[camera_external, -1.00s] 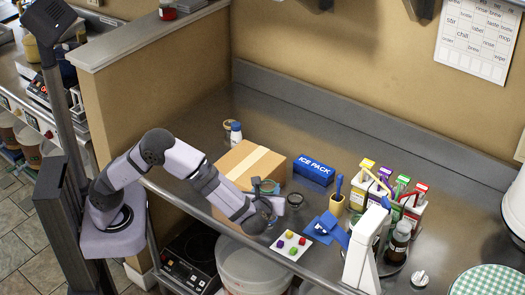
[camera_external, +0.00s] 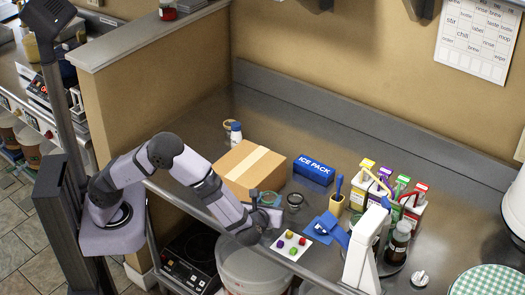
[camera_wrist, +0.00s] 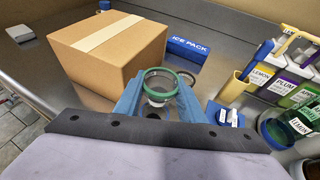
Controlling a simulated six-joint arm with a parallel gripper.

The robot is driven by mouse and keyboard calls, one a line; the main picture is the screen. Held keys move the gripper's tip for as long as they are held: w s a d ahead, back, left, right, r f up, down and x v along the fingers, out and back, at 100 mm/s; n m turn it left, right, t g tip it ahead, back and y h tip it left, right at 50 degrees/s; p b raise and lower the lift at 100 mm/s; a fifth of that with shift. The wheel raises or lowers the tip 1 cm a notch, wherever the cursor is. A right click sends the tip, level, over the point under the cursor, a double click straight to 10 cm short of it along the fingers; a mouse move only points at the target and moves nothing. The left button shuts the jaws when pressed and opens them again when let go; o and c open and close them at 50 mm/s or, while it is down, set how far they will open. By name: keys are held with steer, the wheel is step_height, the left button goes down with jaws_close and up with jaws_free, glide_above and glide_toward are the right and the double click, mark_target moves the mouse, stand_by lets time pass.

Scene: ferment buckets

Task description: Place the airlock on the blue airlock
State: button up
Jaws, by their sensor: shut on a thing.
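My gripper (camera_external: 262,203) is low over the steel counter, at the right front of the cardboard box. In the wrist view its two blue-grey fingers (camera_wrist: 158,95) are shut on a clear round jar-like piece with a green rim (camera_wrist: 158,73). The green rim also shows in the external view (camera_external: 269,198). I cannot tell whether this piece is the airlock. A blue cloth or mat (camera_external: 325,227) lies further right. No thing is clearly recognisable as a blue airlock.
The cardboard box (camera_external: 249,168) stands behind my gripper, with a blue ice pack (camera_external: 314,169) beyond. A dark-rimmed jar (camera_external: 295,200) is just right of it.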

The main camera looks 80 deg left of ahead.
steer(key=shift+f+p, duration=0.5)
steer(key=shift+f, duration=1.55)
steer(key=shift+f, duration=0.25)
steer(key=shift+f+b, duration=0.3)
steer(key=shift+b, duration=0.1)
steer(key=o, duration=1)
steer(key=shift+r, duration=0.15)
